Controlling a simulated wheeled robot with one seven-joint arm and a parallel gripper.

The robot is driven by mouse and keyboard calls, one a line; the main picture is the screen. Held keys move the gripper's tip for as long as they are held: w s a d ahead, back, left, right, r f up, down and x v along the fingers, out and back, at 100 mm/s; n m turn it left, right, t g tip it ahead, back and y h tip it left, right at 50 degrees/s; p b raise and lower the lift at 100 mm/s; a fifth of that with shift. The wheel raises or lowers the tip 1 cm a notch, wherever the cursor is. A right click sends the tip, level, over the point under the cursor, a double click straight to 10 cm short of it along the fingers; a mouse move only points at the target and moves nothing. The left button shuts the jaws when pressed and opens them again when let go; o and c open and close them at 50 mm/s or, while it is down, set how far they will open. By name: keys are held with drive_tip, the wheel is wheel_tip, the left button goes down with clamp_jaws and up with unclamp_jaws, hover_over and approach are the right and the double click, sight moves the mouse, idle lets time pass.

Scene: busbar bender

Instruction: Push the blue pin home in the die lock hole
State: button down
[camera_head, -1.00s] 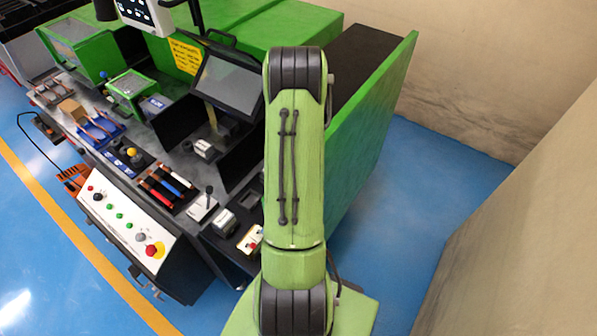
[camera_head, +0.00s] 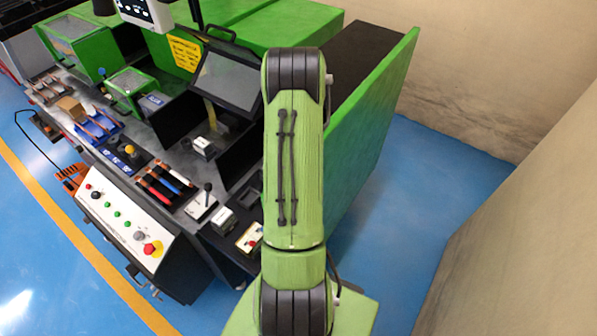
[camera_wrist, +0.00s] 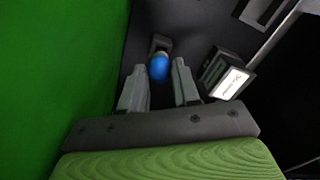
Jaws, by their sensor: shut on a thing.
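In the wrist view, the blue pin's round knob (camera_wrist: 159,68) sits between the two grey fingertips of my gripper (camera_wrist: 160,76), which is shut on it. A small dark grey block (camera_wrist: 160,42) is just beyond the knob. The pin's shaft and the die lock hole are hidden, so I cannot tell how deep the pin sits. In the head view my arm stands in front of the machine, and my gripper is out of sight.
A green wall (camera_wrist: 55,60) rises close on the left in the wrist view. A small box with a lit white label (camera_wrist: 232,82) stands close right of the fingers. In the head view, a tilted monitor (camera_head: 228,78) and a button panel (camera_head: 120,222) are left of my arm.

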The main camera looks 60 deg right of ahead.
drive_tip(key=shift+f+b, duration=0.95)
drive_tip(key=shift+f, duration=0.2)
drive_tip(key=c, duration=0.7)
unclamp_jaws()
drive_tip(key=shift+r, duration=0.1)
drive_tip(key=shift+c, duration=0.2)
wheel_tip(320, 180, up, 16)
drive_tip(key=p, duration=0.2)
